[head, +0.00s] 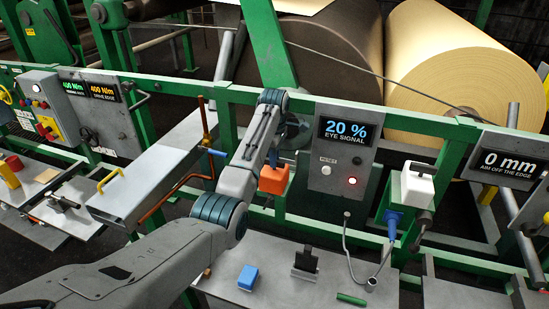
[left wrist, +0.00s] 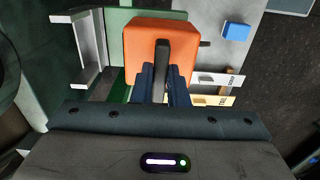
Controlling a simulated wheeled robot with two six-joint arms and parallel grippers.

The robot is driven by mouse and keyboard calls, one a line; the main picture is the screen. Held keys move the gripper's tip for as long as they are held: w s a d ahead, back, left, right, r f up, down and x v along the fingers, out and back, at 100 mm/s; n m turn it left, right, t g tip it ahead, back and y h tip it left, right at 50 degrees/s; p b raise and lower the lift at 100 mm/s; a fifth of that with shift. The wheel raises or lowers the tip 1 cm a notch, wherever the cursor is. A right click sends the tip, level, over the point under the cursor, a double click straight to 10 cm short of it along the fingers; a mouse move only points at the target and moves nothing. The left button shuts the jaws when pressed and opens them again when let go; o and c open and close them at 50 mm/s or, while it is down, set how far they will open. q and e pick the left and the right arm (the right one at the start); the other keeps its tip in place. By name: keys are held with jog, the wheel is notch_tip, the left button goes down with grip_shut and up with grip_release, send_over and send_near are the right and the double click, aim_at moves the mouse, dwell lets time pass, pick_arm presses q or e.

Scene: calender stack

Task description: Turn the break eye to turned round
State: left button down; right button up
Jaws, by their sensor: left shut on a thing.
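The break eye appears to be the orange box (head: 273,180) on the green rail, left of the grey panel. In the left wrist view the same orange box (left wrist: 140,45) fills the top middle, with a dark upright fin (left wrist: 162,62) on its near face. My left gripper (left wrist: 163,88) is shut on that fin, its two dark blue fingers on either side. In the head view my arm hides part of the box and most of the gripper. The eye signal display (head: 346,132) reads 20 %, with a red lamp lit below it. My right gripper is not in view.
A white box (head: 418,186) with a blue part under it stands right of the panel. A grey shelf (head: 262,294) below holds a blue block (head: 248,278), a black stand (head: 305,262) and a green stick (head: 351,299). Large paper rolls (head: 440,60) lie behind the green rails.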

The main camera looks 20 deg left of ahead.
pick_arm(q)
jog(key=m, duration=2.2)
jog(key=shift+r+m, duration=0.1)
jog(key=shift+m, duration=0.2)
jog(key=m, duration=0.9)
jog(key=shift+m, duration=1.9)
